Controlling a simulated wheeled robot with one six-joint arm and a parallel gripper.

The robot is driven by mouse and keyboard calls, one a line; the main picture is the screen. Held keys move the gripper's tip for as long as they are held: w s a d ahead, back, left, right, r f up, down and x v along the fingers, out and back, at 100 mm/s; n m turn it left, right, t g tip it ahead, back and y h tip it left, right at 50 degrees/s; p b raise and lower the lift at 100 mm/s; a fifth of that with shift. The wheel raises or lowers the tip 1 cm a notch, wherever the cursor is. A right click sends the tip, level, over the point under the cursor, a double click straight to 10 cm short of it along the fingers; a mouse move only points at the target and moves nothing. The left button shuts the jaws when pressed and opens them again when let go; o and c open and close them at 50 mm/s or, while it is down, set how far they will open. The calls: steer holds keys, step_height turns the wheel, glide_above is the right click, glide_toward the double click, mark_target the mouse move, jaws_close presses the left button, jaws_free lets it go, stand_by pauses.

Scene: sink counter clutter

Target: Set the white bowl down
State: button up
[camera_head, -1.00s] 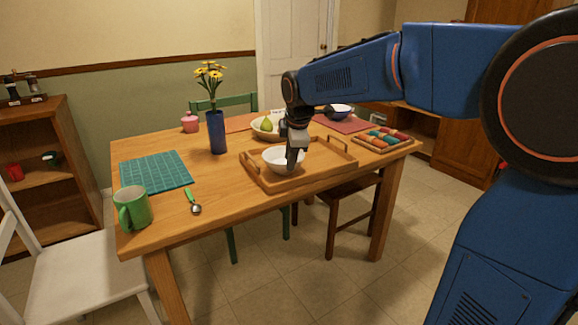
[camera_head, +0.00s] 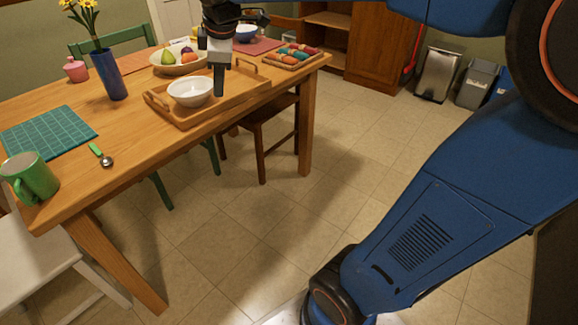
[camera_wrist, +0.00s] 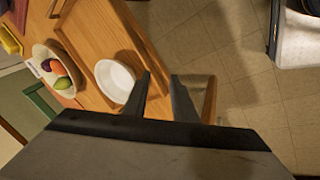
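The white bowl (camera_head: 188,91) sits upright on the wooden tray (camera_head: 238,91), toward its left part, on the table. My gripper (camera_head: 219,86) is above the tray, just right of the bowl in the head view. In the wrist view the two dark fingers (camera_wrist: 160,92) are apart with nothing held between them. The bowl (camera_wrist: 112,78) lies to the left of the left finger there, outside the gap, and that finger hides a little of its rim.
A fruit bowl (camera_head: 166,68) stands behind the tray, and a blue vase (camera_head: 107,75) with yellow flowers stands left of it. A box of colored rolls (camera_head: 292,56) is to the right. A green mug (camera_head: 32,180), spoon (camera_head: 102,156) and teal mat (camera_head: 45,130) are at left.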

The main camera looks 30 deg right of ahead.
steer(key=s+d+f+m, duration=0.2)
steer(key=s+f+m, duration=0.4)
steer(key=s, duration=0.7)
steer(key=s+d+f+m, duration=0.3)
steer(key=s+f+m, duration=0.4)
steer(key=s, duration=0.6)
steer(key=shift+f, duration=0.7)
